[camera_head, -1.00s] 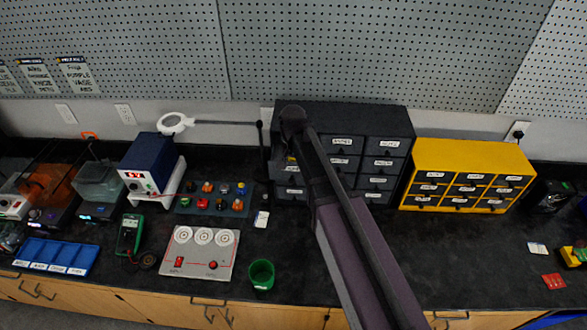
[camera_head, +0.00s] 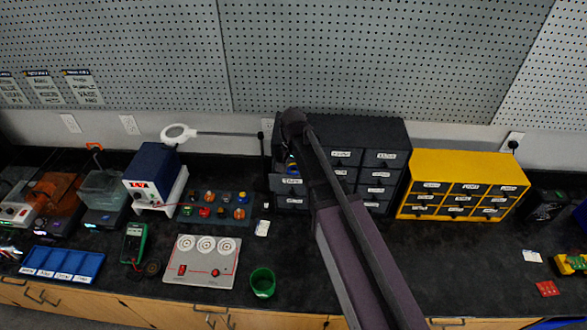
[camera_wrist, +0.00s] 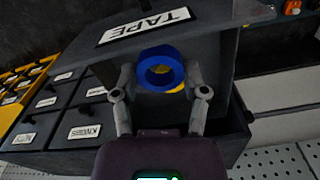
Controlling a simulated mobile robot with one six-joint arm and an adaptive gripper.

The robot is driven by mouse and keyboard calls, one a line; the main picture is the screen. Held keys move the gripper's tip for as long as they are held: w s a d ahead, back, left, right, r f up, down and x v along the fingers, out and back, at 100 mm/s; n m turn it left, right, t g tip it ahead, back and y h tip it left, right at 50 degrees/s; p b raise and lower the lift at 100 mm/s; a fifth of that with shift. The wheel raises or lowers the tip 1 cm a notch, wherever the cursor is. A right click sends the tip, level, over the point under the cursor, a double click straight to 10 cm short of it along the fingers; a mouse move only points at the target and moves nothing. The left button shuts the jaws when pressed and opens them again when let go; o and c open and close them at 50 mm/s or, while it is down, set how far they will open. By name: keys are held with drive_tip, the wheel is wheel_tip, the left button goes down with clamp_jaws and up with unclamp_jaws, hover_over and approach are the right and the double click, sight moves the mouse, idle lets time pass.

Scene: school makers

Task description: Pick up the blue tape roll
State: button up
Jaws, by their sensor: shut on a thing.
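The blue tape roll (camera_wrist: 160,54) sits between the two grey fingers of my gripper (camera_wrist: 161,82) in the wrist view, with a finger on each side of it. The gripper is shut on it. The roll is in front of an open dark drawer (camera_wrist: 205,35) labelled TAPE. Something yellow shows through and below the roll; most of it is hidden. In the head view the open drawer (camera_head: 291,181) is at the left of the black cabinet (camera_head: 375,135), and my arm covers much of the gripper.
A yellow drawer cabinet (camera_head: 465,170) stands to the right. A green cup (camera_head: 262,284) and a grey panel with dials (camera_head: 202,260) are on the bench in front, left of my arm. A magnifier lamp (camera_head: 180,134) reaches close to the black cabinet's left side.

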sight(293, 170)
drive_tip(key=shift+r+p, duration=2.45)
drive_tip(key=shift+r, duration=0.4)
